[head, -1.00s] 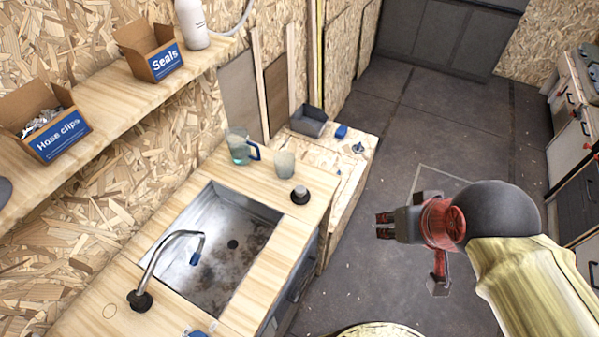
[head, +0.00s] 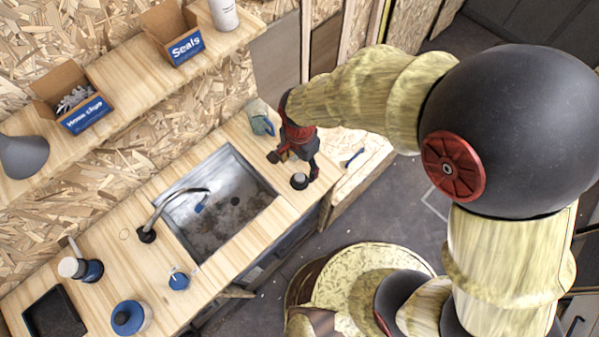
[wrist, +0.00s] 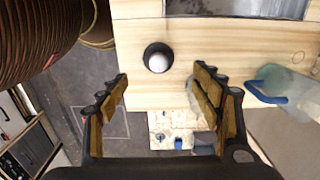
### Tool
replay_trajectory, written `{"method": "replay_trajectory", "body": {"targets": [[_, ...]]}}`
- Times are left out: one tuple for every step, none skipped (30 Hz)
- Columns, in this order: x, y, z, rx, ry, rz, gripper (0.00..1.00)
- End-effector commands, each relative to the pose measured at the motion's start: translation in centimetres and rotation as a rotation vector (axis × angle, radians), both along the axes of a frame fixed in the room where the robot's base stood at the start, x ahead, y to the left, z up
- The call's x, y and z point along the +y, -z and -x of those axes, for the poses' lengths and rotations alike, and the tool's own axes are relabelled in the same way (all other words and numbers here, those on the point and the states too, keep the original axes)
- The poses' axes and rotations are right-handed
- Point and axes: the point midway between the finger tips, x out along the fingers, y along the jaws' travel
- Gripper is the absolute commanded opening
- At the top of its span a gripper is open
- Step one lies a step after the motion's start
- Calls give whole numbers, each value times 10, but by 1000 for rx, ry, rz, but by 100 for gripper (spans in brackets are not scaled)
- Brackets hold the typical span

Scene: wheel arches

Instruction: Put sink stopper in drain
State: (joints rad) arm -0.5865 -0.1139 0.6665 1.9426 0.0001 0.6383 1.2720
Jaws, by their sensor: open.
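The sink stopper (head: 299,181), a dark round piece with a pale knob on top, stands on the wooden counter beside the sink. In the wrist view the stopper (wrist: 158,58) shows just beyond and between the fingertips. My gripper (head: 295,167) is open and empty, above the counter close to the stopper. In the wrist view both fingers of my gripper (wrist: 160,80) are spread, with a clear gap from the stopper. The drain (head: 236,201) is a dark hole in the floor of the metal sink (head: 205,232), uncovered.
A jug with a blue handle (wrist: 285,85) stands near the gripper, and a cup (wrist: 193,97) is partly hidden behind a finger. The faucet (head: 165,207) arches over the sink. A shelf (head: 110,120) with boxes runs along the wall above.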

Motion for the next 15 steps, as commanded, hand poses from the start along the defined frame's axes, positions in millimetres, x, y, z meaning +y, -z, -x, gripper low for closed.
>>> {"method": "replay_trajectory", "body": {"targets": [[3,4,2,6,7,4,65],[3,7,3,8,13,5,65],[4,12,3,9,16,7,65],[4,16,3,10,17,7,65],[4,19,3,10,18,7,65],[4,23,3,9,18,7,65],[4,27,3,9,18,6,65],[4,29,3,9,18,6,65],[3,32,3,9,18,6,65],[3,34,3,9,18,6,65],[3,36,3,9,18,6,65],[2,38,3,9,18,6,65],[2,41,3,9,18,6,65],[2,44,3,9,18,6,65],[1,49,3,9,18,6,65]]}}
